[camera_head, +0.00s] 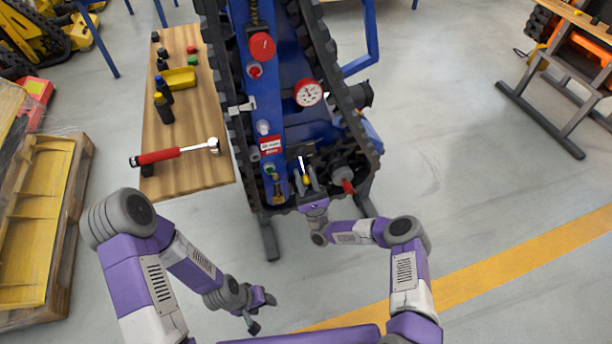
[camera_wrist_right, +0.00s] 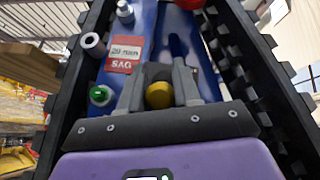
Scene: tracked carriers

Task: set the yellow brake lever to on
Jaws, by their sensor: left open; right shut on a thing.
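The yellow brake lever's round knob (camera_head: 306,180) is at the near end of the blue tracked carrier (camera_head: 285,120), between its two black tracks. My right gripper (camera_head: 307,184) reaches in from the near side and is shut on the knob. In the right wrist view the yellow knob (camera_wrist_right: 159,95) sits between the two grey fingers (camera_wrist_right: 159,88). The rest of the lever is mostly hidden, so its setting cannot be read. My left gripper (camera_head: 262,313) is open and empty, low over the floor, well away from the carrier.
A red-handled part (camera_head: 347,186) is right of the knob. A red label (camera_wrist_right: 123,57) and a green-capped part (camera_wrist_right: 101,95) lie left of the fingers. A wooden bench (camera_head: 190,110) with a red-handled wrench (camera_head: 175,154) stands left.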

